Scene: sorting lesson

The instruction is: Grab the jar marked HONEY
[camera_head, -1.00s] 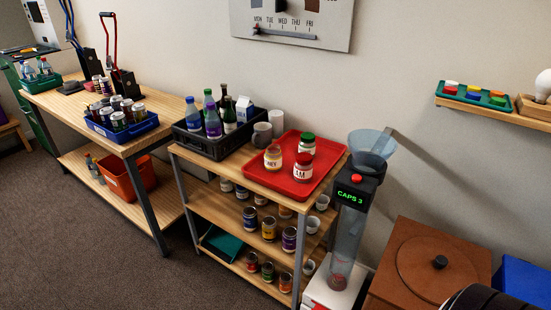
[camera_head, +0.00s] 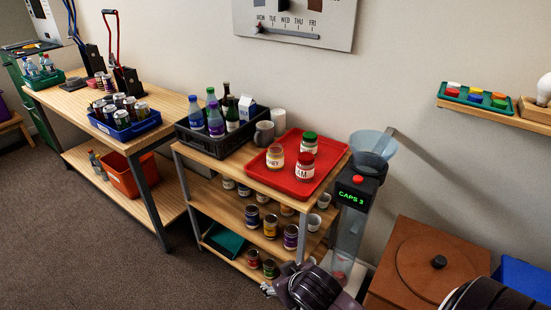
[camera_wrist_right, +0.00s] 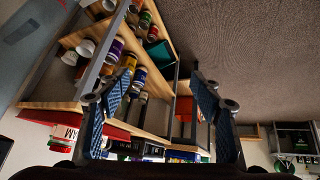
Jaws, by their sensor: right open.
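The jar marked HONEY (camera_head: 275,157) stands upright on the red tray (camera_head: 270,178) on the shelf unit's top. Its label is partly legible and its top pale. My right gripper (camera_head: 270,288) is low in front of the shelf unit, well below the tray, partly visible. In the right wrist view its two blue-padded fingers (camera_wrist_right: 161,92) are wide apart with nothing between them. That view is upside down; the honey jar is not clear there. My left gripper is out of view.
A black crate of bottles (camera_head: 205,143) and a grey mug (camera_head: 264,134) stand left of the tray. The caps dispenser (camera_head: 354,200) stands close on the right. Lower shelves hold several jars and cups (camera_head: 291,237). Open floor (camera_head: 120,270) lies to the left.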

